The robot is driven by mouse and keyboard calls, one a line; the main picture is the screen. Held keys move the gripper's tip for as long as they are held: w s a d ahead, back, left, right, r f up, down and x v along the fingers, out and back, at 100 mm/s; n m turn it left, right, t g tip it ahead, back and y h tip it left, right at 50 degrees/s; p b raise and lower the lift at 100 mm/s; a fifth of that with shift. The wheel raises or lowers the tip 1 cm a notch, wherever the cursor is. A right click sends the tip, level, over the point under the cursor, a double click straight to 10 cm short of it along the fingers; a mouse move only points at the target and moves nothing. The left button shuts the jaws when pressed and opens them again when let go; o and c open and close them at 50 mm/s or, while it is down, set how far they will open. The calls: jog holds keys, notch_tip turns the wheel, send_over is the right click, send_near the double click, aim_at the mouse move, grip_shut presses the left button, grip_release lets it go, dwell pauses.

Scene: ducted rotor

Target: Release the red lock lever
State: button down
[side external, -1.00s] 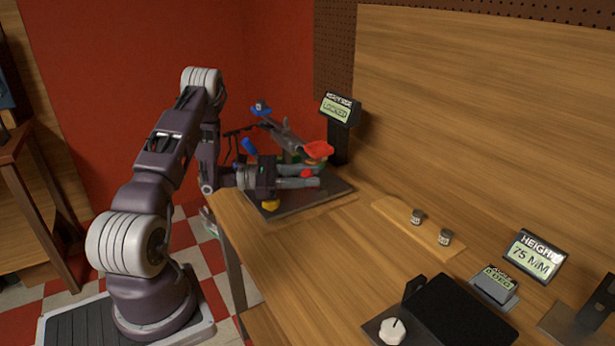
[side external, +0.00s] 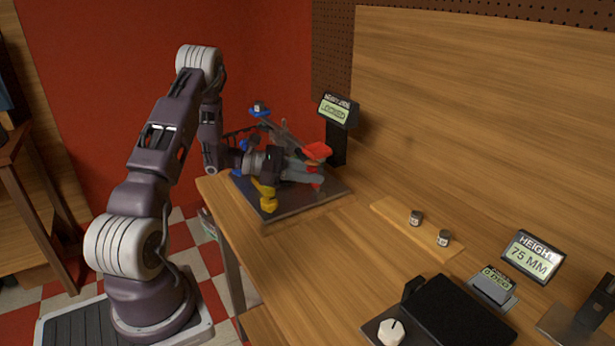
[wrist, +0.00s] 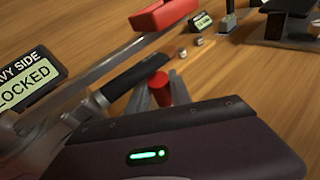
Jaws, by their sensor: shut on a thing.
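The red lock lever (wrist: 158,88) shows in the wrist view as a short red knob between the grey fingers of my gripper (wrist: 162,92). My gripper is shut on it. In the side view my gripper (side external: 306,176) reaches across the rotor from the left, with a bit of red at its fingertips. The rotor stands on a dark plate (side external: 328,192). Its arms carry a blue end (side external: 260,109), a red end (side external: 318,150) and a yellow end (side external: 267,203). The lever's base is hidden by my gripper. The heavy-side display (wrist: 32,82) reads LOCKED in the wrist view.
The display (side external: 337,109) stands behind the rotor. Two small weights (side external: 416,218) sit on a wooden strip (side external: 385,210). A height display reading 75 MM (side external: 533,257), a black box (side external: 455,312) and a white knob (side external: 391,332) are at right. The tabletop between is clear.

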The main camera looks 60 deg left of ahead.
jog(key=c, duration=1.2)
grip_release()
jog(key=shift+o, duration=0.2)
jog(key=v, duration=0.7)
